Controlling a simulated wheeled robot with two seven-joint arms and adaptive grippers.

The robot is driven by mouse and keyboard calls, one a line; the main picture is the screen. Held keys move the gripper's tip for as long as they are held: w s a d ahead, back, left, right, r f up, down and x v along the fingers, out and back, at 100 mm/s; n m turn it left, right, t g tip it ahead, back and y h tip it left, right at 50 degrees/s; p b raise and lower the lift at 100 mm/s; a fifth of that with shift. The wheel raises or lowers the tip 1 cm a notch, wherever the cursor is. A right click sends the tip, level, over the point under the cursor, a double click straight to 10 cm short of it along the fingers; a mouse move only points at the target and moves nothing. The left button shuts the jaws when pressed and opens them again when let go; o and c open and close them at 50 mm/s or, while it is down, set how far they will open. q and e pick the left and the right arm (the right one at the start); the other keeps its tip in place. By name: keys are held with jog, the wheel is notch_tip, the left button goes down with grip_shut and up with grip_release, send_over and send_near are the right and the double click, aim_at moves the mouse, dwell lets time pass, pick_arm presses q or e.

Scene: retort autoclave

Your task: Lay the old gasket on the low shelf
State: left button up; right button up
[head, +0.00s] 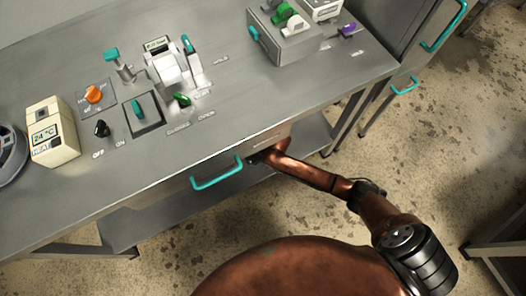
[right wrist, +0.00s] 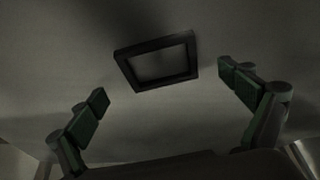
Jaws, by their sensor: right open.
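The old gasket, a dark square ring (right wrist: 151,45), lies on a dim grey surface in the right wrist view, apparently the low shelf. The low shelf (head: 140,222) shows in the head view under the counter. My right gripper (right wrist: 162,84) is open, its green-padded fingers spread to either side of the ring with a gap on both sides. In the head view my right arm reaches under the counter's front edge, and its gripper is hidden there. The gasket is also hidden in that view. My left gripper is in neither view.
The counter (head: 60,205) overhangs the shelf, with a teal drawer handle (head: 217,174) just left of my right arm. Switches, a thermometer box (head: 52,142) and a grey box (head: 284,42) stand on top.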

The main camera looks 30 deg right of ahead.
jog(key=shift+p+v, duration=0.45)
jog(key=shift+v, duration=0.65)
jog(key=shift+d+r+p, duration=0.1)
jog(key=shift+r+p, duration=0.3)
jog(key=shift+r, duration=0.2)
jog(key=shift+s+r, duration=0.3)
jog(key=shift+s, duration=0.05)
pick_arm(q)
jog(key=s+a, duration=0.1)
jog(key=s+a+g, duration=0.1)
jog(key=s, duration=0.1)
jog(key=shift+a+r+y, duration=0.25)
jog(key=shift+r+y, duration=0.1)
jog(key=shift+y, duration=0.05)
